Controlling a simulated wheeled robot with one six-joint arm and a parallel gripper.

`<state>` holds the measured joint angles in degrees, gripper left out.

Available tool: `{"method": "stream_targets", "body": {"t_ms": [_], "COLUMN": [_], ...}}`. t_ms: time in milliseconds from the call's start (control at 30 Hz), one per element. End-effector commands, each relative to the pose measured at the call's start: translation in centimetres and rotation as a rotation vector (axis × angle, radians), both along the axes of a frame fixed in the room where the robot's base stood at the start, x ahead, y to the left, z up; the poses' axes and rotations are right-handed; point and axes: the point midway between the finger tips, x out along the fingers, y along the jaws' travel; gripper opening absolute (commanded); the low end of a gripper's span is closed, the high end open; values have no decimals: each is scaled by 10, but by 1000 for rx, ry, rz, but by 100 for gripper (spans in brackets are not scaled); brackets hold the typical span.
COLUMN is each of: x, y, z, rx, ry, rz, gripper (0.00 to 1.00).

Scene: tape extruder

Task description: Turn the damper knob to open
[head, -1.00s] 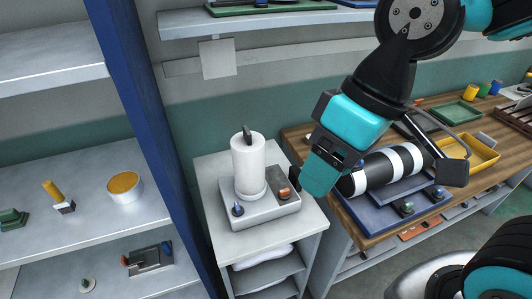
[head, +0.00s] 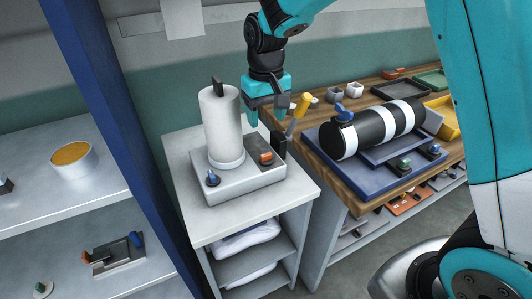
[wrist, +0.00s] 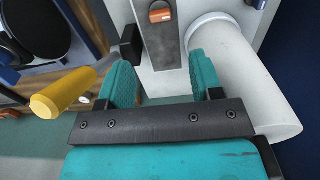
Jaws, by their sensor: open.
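No part carries a readable damper label, so I cannot tell which knob is the damper. A white upright cylinder (head: 222,125) stands on a light grey base (head: 235,182), with a black flat knob (head: 217,86) on top. The base carries a blue knob (head: 213,178) and an orange switch (head: 266,157). A yellow-handled lever (head: 301,105) rises from a black block at the base's right side. My gripper (head: 267,115) is open and empty behind the base, right of the cylinder. In the wrist view the yellow handle (wrist: 62,93) is left of my teal fingers and the cylinder (wrist: 240,75) right.
A wooden bench at right holds a blue tray (head: 335,172) with a black-and-white striped cylinder (head: 375,128) bearing another blue knob (head: 343,113). A blue post (head: 105,110) and shelves stand at left. The grey stand's front top (head: 225,222) is clear.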

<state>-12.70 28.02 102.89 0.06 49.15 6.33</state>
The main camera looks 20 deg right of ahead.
Motion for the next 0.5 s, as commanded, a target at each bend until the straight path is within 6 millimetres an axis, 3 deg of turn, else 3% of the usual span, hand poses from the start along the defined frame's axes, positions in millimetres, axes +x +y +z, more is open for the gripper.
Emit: {"method": "stream_targets", "body": {"t_ms": [300,500], "x": [-1,0], "y": [0,0], "z": [-73,-102], "rx": [0,0], "ry": [4,2], "rz": [1,1], "gripper": [60,60]}}
